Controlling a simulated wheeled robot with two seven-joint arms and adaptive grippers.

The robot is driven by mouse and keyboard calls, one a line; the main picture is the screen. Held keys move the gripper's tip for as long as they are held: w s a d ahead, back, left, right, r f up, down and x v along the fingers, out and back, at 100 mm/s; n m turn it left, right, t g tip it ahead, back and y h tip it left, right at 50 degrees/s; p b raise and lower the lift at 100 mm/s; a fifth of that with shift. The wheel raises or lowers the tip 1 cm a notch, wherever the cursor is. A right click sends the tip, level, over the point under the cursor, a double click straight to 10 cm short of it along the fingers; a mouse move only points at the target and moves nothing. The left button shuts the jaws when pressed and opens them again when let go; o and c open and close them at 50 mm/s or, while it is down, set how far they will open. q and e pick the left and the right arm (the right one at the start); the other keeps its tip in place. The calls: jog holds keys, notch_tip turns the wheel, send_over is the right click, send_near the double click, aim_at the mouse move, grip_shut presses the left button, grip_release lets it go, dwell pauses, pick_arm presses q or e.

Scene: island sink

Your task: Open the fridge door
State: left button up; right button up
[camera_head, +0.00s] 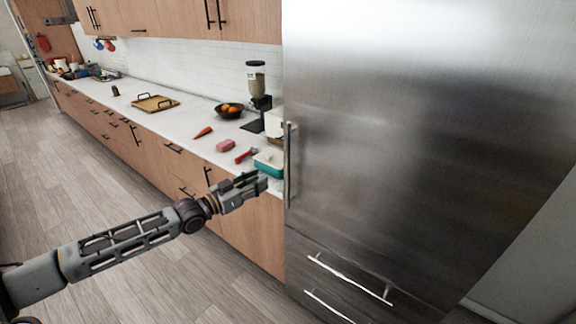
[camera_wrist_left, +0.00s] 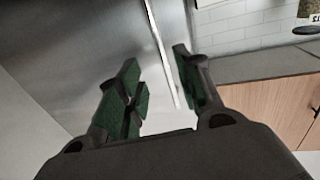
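The tall steel fridge (camera_head: 420,120) fills the right side of the head view, and its door is shut. Its upright bar handle (camera_head: 290,165) runs along the door's left edge. My left gripper (camera_head: 264,182) is just left of the handle's lower part. In the left wrist view, my left gripper (camera_wrist_left: 157,65) is open, with green-padded fingers apart. The handle (camera_wrist_left: 161,45) appears between the fingers there, with no clear contact on either finger. The fridge door (camera_wrist_left: 80,35) lies behind it. My right gripper is in neither view.
The counter (camera_head: 190,125) left of the fridge holds a teal-and-white box (camera_head: 268,163), a fruit bowl (camera_head: 229,110), a dispenser (camera_head: 257,80) and a wooden tray (camera_head: 155,103). Drawers with bar handles (camera_head: 350,278) sit below the fridge door. The wood floor (camera_head: 60,180) at left is clear.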

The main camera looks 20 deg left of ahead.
aim_at(287, 166)
pick_arm(q)
jog(key=b+x, duration=0.7)
jog(key=x, duration=0.6)
jog(key=shift+w+d, duration=0.2)
jog(key=shift+w, duration=0.15)
jog(key=shift+c, duration=0.7)
grip_shut()
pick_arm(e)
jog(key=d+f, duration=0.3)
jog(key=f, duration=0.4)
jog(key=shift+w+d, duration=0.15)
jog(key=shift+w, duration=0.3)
